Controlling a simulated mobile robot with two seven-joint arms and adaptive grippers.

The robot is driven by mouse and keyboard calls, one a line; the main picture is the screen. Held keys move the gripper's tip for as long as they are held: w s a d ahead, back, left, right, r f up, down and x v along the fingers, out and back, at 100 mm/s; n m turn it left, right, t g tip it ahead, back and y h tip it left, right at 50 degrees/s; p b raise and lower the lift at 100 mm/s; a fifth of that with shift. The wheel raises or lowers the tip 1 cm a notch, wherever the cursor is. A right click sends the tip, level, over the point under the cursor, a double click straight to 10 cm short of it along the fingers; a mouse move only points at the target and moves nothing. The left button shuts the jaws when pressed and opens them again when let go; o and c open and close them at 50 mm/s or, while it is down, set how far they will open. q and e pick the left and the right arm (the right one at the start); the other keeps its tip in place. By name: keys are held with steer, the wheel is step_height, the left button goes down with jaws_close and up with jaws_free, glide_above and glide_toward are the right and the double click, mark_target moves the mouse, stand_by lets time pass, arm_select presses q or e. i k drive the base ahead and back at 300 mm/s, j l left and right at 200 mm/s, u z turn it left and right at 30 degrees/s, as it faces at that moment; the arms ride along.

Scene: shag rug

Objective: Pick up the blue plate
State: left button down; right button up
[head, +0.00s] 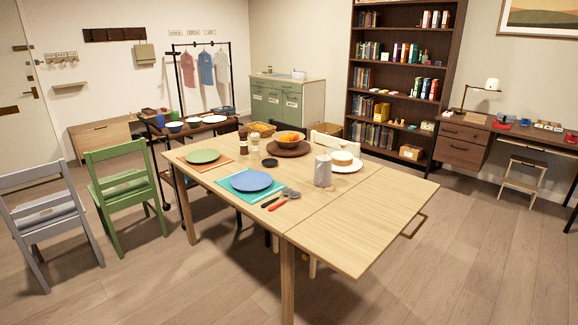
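The blue plate (251,181) lies flat on a teal placemat (236,194) near the left front edge of the wooden table (366,217). Nothing lies on the plate, and its whole rim shows. Cutlery with dark and red handles (281,201) lies just right of it. Neither of my grippers shows in the head view.
A green plate (202,156) on an orange mat, small jars, a fruit bowl (290,140), a grey canister (323,170) and a white plate with a round cake-like item (343,160) share the table. Its right end is clear. A green chair (125,185) and grey chair (45,209) stand left.

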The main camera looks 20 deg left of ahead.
mark_target(252, 179)
steer(key=i+j+z, duration=0.15)
steer(key=j, duration=0.15)
steer(key=i+j+z, duration=0.2)
steer(key=j+z, duration=0.15)
steer(key=j, duration=0.2)
steer(key=i+j+z, duration=0.1)
steer(key=j, duration=0.4)
steer(key=i+j+z, duration=0.1)
steer(key=j, duration=0.35)
